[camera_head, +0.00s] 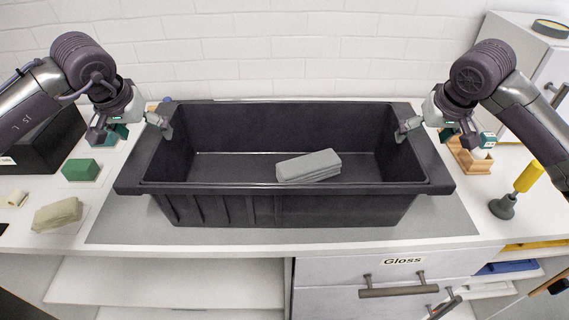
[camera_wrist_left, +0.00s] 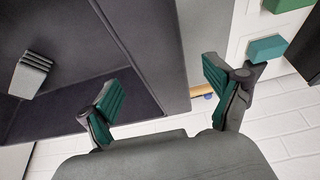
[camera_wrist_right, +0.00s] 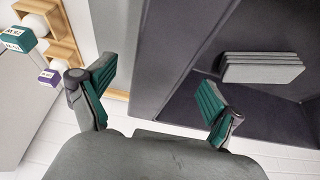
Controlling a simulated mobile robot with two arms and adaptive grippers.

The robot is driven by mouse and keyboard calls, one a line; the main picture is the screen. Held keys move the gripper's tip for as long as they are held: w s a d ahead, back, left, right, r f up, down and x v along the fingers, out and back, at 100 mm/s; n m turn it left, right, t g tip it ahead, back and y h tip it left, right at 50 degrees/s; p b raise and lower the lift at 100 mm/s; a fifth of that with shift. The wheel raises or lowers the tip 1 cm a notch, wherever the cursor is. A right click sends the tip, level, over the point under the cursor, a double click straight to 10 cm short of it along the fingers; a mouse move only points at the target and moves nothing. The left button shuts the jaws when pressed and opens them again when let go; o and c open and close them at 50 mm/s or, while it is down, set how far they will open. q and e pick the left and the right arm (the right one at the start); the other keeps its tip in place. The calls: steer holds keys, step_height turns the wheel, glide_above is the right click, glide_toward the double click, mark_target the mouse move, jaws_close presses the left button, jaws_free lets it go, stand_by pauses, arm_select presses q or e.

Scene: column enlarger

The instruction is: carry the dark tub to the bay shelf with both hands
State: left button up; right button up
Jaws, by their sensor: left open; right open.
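The dark tub (camera_head: 280,210) stands upright on a grey mat (camera_head: 120,225) on the white bench, with a stack of folded grey cloths (camera_head: 308,166) inside. My left gripper (camera_head: 130,128) is open at the tub's left end wall, one finger inside and one outside. In the left wrist view, the tub's rim (camera_wrist_left: 150,45) lies between its spread fingers. My right gripper (camera_head: 436,132) is open at the right end wall, likewise astride it. In the right wrist view, the rim (camera_wrist_right: 165,50) lies between its fingers. I cannot tell which surface is the bay shelf.
A black box (camera_head: 45,135), a green block (camera_head: 80,170) and tan cloth (camera_head: 58,215) lie left. A wooden rack (camera_head: 470,160), a yellow-handled tool (camera_head: 515,190) and a white cabinet (camera_head: 530,60) stand right. Below the bench are an open shelf (camera_head: 170,285) and a "Gloss" drawer (camera_head: 385,270).

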mark_target(151, 137)
arm_select(q)
steer(key=shift+x, duration=1.95)
arm_select(e)
steer(key=shift+x, duration=1.9)
steer(key=shift+c, duration=0.2)
arm_select(q)
jaws_close()
arm_select(e)
jaws_close()
arm_select(q)
steer(key=shift+w+r, duration=0.1)
steer(key=shift+r, duration=0.15)
arm_select(e)
steer(key=shift+w+r, duration=0.15)
steer(key=shift+r, duration=0.05)
